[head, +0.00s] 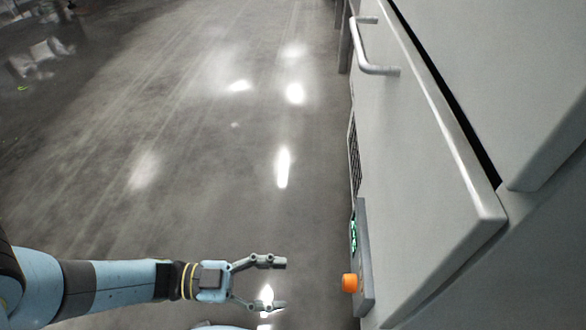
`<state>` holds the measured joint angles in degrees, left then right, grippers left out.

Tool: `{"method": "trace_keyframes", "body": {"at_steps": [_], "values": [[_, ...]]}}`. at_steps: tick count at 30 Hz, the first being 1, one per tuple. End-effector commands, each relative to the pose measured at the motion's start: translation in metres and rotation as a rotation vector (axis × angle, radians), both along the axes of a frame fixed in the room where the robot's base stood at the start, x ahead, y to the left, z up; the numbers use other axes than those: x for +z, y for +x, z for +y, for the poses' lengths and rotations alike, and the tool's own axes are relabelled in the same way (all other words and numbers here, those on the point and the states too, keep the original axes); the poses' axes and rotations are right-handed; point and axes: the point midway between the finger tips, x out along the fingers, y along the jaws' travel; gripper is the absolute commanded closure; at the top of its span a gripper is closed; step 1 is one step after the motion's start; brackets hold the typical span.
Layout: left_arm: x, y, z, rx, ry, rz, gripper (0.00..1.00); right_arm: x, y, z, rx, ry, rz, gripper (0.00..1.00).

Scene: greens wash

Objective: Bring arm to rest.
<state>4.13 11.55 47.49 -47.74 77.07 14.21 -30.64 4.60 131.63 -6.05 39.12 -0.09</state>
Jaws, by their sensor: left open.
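My left arm (110,284) comes in from the lower left, stretched out to the right above the floor. Its gripper (279,284) is open and empty, with its two fingers apart and pointing right. The fingertips are left of an orange knob (349,283) on a grey machine, with a gap between them in the picture. My right gripper does not show.
A large grey machine (400,160) fills the right side. It has a bar handle (377,68) and a narrow panel with a green display (354,235). The glossy concrete floor (200,150) is clear. Blurred objects (40,55) lie at the far upper left.

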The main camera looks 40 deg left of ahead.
Motion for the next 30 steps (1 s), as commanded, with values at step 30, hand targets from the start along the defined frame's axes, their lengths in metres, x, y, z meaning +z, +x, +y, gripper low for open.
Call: {"method": "trace_keyframes", "body": {"at_steps": [30], "values": [[0.155,0.058,-0.004,0.352,-0.057,-0.278,0.46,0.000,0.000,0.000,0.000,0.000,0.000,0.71]]}}
